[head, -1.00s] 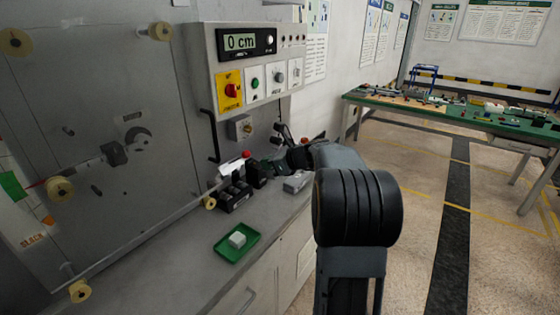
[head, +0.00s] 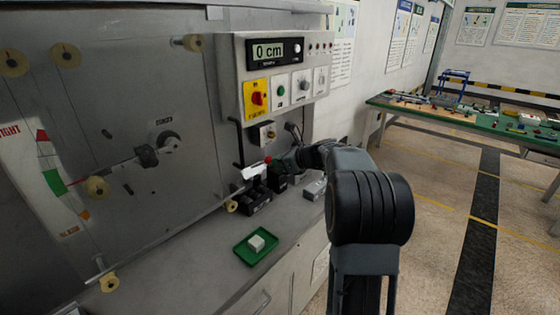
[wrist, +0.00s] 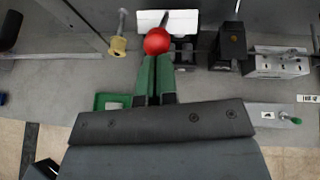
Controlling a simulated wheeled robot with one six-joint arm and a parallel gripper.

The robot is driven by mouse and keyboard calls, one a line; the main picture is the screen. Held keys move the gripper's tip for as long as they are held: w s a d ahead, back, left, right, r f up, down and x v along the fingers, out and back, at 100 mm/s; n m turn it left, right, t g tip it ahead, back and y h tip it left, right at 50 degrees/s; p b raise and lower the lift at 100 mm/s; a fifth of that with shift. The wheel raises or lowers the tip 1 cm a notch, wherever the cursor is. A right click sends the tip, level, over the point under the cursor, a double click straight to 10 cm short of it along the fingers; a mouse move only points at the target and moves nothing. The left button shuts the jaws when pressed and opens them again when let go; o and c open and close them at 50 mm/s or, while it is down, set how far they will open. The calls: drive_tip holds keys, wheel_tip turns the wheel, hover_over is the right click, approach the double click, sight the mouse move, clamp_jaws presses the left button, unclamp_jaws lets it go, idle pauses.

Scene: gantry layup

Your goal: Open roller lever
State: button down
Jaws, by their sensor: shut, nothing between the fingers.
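The roller lever's red ball knob (head: 267,160) stands above a white block (head: 253,172) at the back of the bench, below the control panel. In the wrist view the red ball (wrist: 157,41) sits just beyond my fingertips, in front of the white block (wrist: 168,22). My gripper (wrist: 155,62) has its green fingers shut together and empty, pointing at the ball. The fingertips look very close to it; I cannot tell whether they touch. In the head view my gripper (head: 280,163) is right of the knob. The lever's lower part is hidden.
A control panel (head: 290,65) reading 0 cm hangs above. A green tray (head: 243,257) with a white block lies on the bench in front. Black roller supports (head: 257,202) and a grey fixture (head: 315,189) stand nearby. Cream rollers line the grey panel at left.

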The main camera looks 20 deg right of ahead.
drive_tip(key=shift+g, duration=0.5)
drive_tip(key=w+r+p, duration=0.1)
drive_tip(key=p, duration=0.1)
drive_tip(key=w+a+r+p, duration=0.1)
drive_tip(key=p, duration=0.2)
drive_tip(key=w+r+p, duration=0.1)
drive_tip(key=r+p, duration=0.1)
drive_tip(key=shift+w+a, duration=0.35)
drive_tip(key=shift+f, duration=0.1)
